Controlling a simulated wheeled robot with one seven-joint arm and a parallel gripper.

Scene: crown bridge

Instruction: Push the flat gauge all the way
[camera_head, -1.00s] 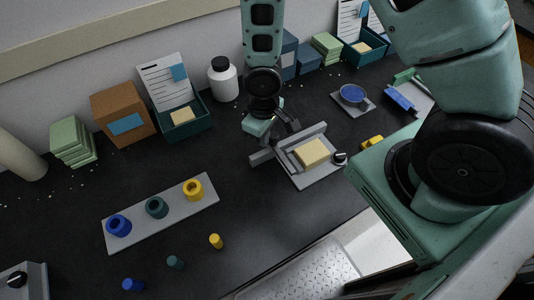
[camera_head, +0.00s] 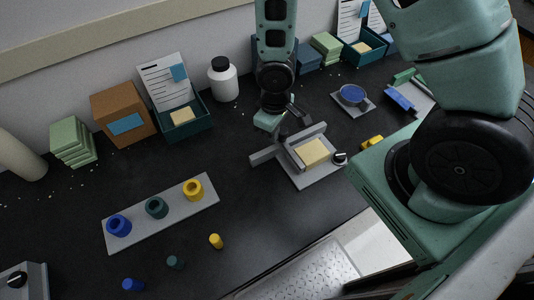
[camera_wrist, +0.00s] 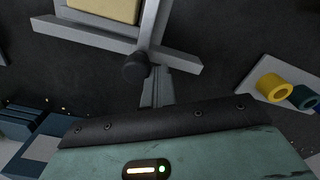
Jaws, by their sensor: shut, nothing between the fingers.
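A pale grey fixture (camera_head: 318,180) on the dark bench holds a cream-yellow block (camera_head: 313,152). A long grey bar (camera_head: 262,157) runs along its far side, and a shorter bar meets it beside the block. The long bar also shows in the wrist view (camera_wrist: 85,36). A dark round knob (camera_wrist: 135,66) stands near where the bars meet. I cannot tell for sure which part is the flat gauge. My gripper (camera_wrist: 156,75) is shut and empty, low behind the long bar and close to the knob. Whether it touches is not clear.
A grey plate (camera_head: 115,240) with blue, green and yellow rings lies to the left, with small loose pegs in front. A white bottle (camera_head: 223,80) and boxes stand along the wall.

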